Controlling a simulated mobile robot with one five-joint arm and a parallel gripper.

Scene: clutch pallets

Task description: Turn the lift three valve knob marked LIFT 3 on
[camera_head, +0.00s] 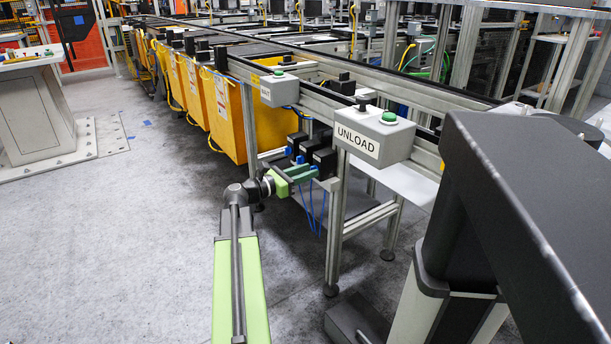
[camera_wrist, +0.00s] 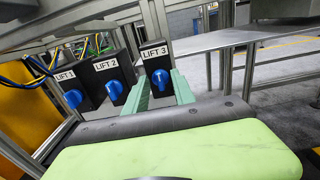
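The LIFT 3 valve is a black box (camera_wrist: 155,63) with a white label and a blue knob (camera_wrist: 160,79) in the middle of the wrist view. The knob's handle looks close to upright, leaning slightly. My gripper (camera_wrist: 161,93) has green fingers, spread apart on either side of the knob, and contact with it cannot be made out. In the head view my gripper (camera_head: 300,173) reaches the front of the nearest black valve box (camera_head: 325,160), and the knob there is hidden.
The LIFT 2 knob (camera_wrist: 114,90) and LIFT 1 knob (camera_wrist: 73,98) sit close by to the left. The UNLOAD button box (camera_head: 374,135) is above, on the conveyor frame. An aluminium leg (camera_head: 337,225) stands below the valves. The floor (camera_head: 110,240) at left is clear.

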